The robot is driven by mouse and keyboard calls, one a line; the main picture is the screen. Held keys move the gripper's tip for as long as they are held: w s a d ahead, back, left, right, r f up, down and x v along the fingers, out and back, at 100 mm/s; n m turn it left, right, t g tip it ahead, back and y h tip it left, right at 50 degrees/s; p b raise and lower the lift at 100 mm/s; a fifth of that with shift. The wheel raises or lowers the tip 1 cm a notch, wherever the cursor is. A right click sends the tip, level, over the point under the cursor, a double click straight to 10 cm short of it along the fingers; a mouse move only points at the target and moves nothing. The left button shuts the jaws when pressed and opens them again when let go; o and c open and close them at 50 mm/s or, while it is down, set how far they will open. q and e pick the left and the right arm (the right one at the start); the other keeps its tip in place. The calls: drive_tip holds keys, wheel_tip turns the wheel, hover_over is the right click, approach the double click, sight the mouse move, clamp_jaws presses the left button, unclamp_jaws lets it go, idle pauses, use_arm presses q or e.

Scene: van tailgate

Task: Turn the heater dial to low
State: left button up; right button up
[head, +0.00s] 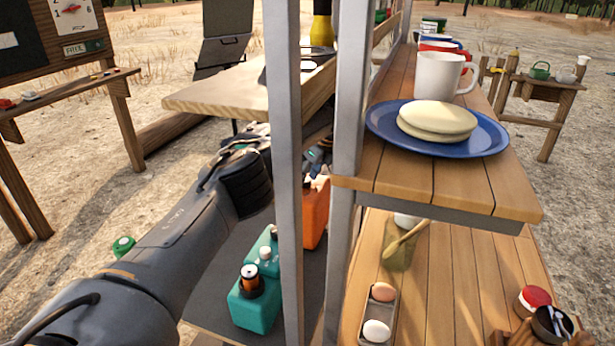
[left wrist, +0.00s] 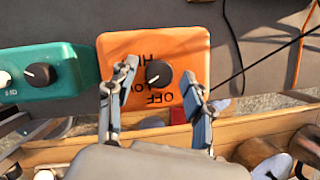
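The heater is an orange box with a black dial; in the left wrist view the heater (left wrist: 180,45) faces me and its dial (left wrist: 158,74) is in the middle. My left gripper (left wrist: 159,80) is open, one finger on each side of the dial, with no clear contact. In the head view the orange heater (head: 315,212) is partly behind a grey post, which also hides most of my left gripper (head: 318,158). My right gripper is out of view.
A teal box (head: 256,305) with a similar black dial stands beside the heater. Grey posts (head: 284,120) stand close to my left arm. A wooden shelf (head: 510,200) at right holds a blue plate (head: 380,122) and mugs (head: 437,72).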

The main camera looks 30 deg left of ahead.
use_arm(q)
drive_tip(key=shift+d+r, duration=0.1)
drive_tip(key=shift+r, duration=0.1)
drive_tip(key=s+d, duration=0.1)
drive_tip(key=d, duration=1.1)
drive_tip(key=shift+s+r, duration=0.25)
drive_tip(key=shift+r, duration=0.05)
drive_tip(key=shift+d, duration=0.1)
